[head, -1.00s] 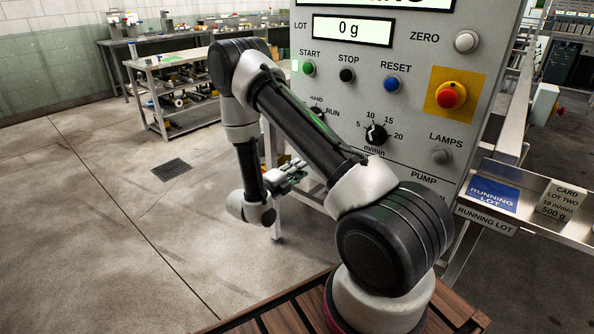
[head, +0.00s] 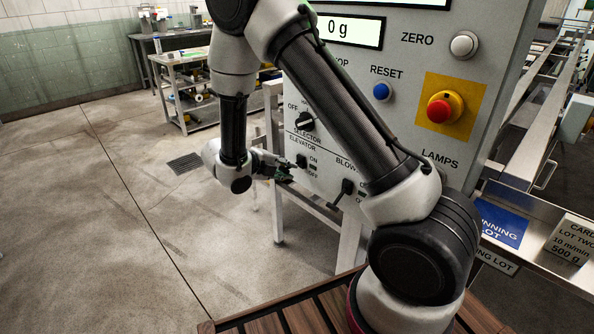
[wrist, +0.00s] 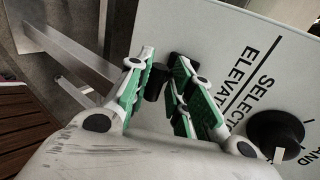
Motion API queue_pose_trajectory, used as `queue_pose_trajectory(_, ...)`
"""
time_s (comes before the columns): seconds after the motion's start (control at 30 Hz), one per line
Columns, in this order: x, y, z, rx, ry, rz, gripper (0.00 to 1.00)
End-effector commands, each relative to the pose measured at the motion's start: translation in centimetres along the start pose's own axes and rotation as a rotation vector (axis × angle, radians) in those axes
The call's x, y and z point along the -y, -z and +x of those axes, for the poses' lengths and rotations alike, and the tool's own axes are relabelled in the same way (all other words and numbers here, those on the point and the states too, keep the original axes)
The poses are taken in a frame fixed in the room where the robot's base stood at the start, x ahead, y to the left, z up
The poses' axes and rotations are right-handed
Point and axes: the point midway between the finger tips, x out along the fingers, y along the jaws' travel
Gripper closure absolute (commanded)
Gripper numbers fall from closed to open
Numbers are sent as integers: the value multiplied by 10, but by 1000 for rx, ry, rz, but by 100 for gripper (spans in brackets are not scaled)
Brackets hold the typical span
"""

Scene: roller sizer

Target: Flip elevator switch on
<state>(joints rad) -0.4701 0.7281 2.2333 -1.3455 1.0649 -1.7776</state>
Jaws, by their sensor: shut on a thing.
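The elevator switch (head: 301,160) is a small black lever switch low on the grey panel, under the label ELEVATOR, with ON above OFF beside it. My gripper (head: 284,172) is at the switch from the left and hides its lever's end. In the wrist view, my gripper (wrist: 158,82) has its green-padded fingers closed around the black lever (wrist: 157,80) of the elevator switch. I cannot tell the lever's exact tilt behind the fingers.
The blower switch (head: 347,186) is close to the right, its lever pointing down-left. The black selector knob (head: 305,122) is just above. A red emergency button (head: 440,109) is further right. Open floor (head: 120,230) lies left of the panel.

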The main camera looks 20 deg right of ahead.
Motion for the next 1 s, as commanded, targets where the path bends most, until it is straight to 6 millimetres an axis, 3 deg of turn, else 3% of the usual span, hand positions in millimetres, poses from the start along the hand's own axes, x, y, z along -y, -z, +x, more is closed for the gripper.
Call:
queue_pose_trajectory(0.5, 33, -6, -10, 14, -449, 9, 100)
queue_pose_trajectory(1.0, 45, -6, -8, 13, -664, 6, 100)
